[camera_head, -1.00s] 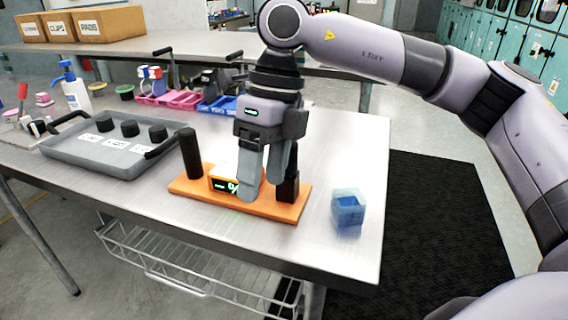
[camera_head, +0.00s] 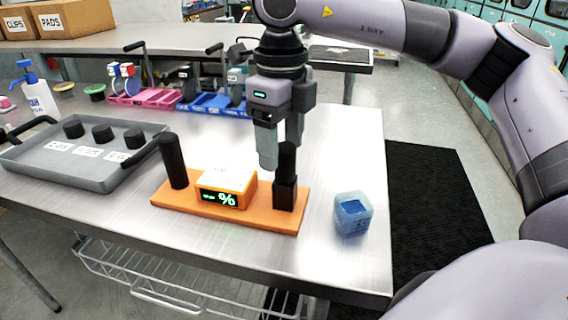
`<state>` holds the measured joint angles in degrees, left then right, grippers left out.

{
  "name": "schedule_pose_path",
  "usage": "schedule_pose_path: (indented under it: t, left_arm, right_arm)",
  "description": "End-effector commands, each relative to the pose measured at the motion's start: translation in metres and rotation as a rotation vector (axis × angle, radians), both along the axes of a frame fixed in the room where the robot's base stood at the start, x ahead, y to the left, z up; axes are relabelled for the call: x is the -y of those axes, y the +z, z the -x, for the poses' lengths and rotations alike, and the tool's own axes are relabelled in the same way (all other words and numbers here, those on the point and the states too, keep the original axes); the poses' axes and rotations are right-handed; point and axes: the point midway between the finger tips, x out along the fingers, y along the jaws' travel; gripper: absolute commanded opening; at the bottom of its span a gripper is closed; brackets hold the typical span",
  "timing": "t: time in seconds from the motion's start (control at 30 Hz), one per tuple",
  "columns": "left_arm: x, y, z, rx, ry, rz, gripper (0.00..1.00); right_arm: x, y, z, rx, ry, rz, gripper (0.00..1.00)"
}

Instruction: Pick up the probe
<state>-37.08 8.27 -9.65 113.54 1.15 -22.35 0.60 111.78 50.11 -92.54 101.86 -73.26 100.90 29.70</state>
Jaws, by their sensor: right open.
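An orange base board (camera_head: 235,217) lies on the metal table. A black probe-like rod (camera_head: 287,162) stands upright in a black holder (camera_head: 285,195) at the board's right end. A second black cylinder (camera_head: 173,160) stands upright at its left end. An orange box with a green "%" display (camera_head: 226,198) sits between them. I cannot tell for sure which black piece is the probe. My right gripper (camera_head: 281,153) points down, open, with its fingers around or just behind the top of the right rod. Contact cannot be told. My left gripper is out of view.
A translucent blue cup (camera_head: 353,214) stands right of the board, near the table's right edge. A grey tray (camera_head: 62,178) with black knobs is at the left. Pink (camera_head: 150,97) and blue (camera_head: 213,104) bins stand behind the gripper. Bare table lies around the board.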

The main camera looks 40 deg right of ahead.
Motion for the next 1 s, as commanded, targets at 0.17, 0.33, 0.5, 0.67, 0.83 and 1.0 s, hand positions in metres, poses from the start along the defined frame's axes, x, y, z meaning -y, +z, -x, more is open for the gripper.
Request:
schedule_pose_path:
  t: [0.17, 0.33, 0.5, 0.67, 0.83, 1.0]
  left_arm:
    - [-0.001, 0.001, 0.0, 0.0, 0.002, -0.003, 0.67]
    - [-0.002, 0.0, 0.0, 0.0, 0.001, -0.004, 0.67]
    - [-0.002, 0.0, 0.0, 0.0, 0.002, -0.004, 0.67]
    - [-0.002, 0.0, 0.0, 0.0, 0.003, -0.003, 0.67]
    - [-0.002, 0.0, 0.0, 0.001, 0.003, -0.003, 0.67]
    - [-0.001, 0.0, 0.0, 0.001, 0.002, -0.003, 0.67]
  right_arm:
    - [0.005, -0.027, 0.004, -0.002, -0.001, 0.0, 0.65]
    - [0.005, -0.037, 0.003, 0.0, -0.001, 0.0, 0.65]
    - [0.005, -0.037, 0.003, 0.0, -0.001, 0.0, 0.65]
    - [0.005, -0.036, 0.003, 0.0, -0.001, 0.0, 0.16]
    - [0.005, -0.036, 0.003, 0.001, -0.001, 0.0, 0.0]
    - [0.005, -0.035, 0.003, 0.001, -0.001, 0.0, 0.0]
